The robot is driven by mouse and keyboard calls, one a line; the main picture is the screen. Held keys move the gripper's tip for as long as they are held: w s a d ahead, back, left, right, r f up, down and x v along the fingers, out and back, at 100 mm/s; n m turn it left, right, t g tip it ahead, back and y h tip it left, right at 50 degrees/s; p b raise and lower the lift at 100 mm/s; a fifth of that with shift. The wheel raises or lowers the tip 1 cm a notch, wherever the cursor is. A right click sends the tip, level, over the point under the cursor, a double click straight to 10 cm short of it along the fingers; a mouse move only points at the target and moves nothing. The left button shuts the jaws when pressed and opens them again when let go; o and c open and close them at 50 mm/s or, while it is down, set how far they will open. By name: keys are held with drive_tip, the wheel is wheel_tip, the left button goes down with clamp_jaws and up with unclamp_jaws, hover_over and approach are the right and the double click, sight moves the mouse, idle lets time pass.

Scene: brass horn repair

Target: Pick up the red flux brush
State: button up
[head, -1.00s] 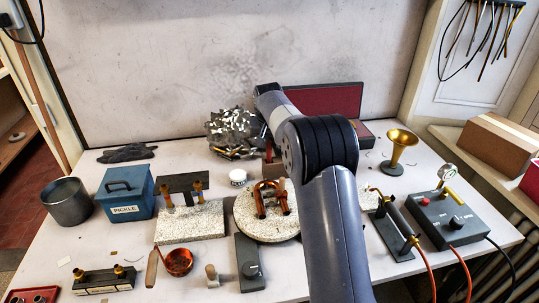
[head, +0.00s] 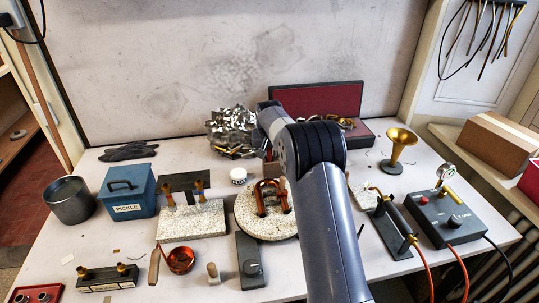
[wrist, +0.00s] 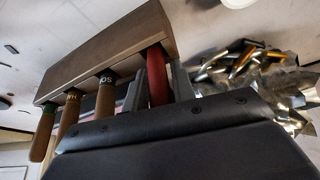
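The red flux brush (wrist: 157,76) shows in the wrist view as a red handle standing out of a brown wooden rack (wrist: 105,50). My gripper (wrist: 156,88) is around the red handle, with one grey finger on each side of it. The fingers look apart, and I see no clear grip on the handle. The lower part of the handle is hidden behind the gripper body. In the head view my arm covers the gripper and the brush.
Several wooden-handled tools (wrist: 105,93) stand in the same rack, left of the red one. A heap of metal scraps (head: 232,130) lies close by. A round board with a copper piece (head: 262,222) is in front. A brass bell (head: 399,145) stands to the right.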

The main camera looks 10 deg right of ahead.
clamp_jaws()
drive_tip(key=shift+r, duration=0.1)
